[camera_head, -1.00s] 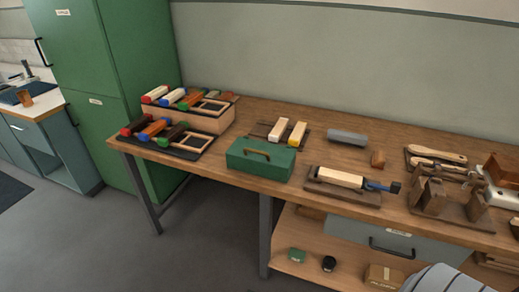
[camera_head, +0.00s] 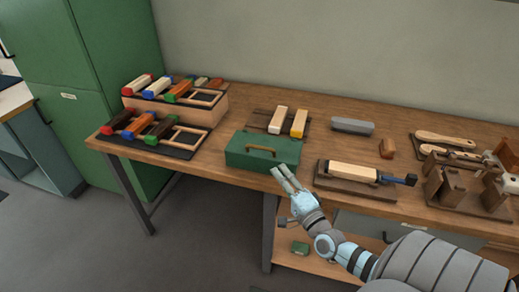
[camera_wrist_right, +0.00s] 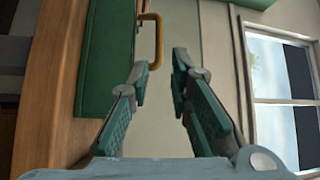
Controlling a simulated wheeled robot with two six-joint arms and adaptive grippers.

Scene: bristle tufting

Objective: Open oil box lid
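The oil box is a green box (camera_head: 262,157) with a shut lid and a tan handle (camera_head: 261,149) on top, standing at the table's front edge in the head view. In the right wrist view, part of the green box (camera_wrist_right: 104,60) and its yellowish handle (camera_wrist_right: 157,38) show beyond the fingers. My right gripper (camera_head: 285,174) is just in front of the box's right front corner, apart from the handle. In the right wrist view its two fingers (camera_wrist_right: 161,68) stand apart with nothing between them. My left gripper is not in view.
The wooden table (camera_head: 228,192) holds brush blocks on a stepped rack (camera_head: 188,112) to the left. Two blocks on a dark board (camera_head: 265,118) stand behind the box. A board with a pale block (camera_head: 351,172) lies to the right, near my right arm. A green cabinet (camera_head: 105,60) stands at left.

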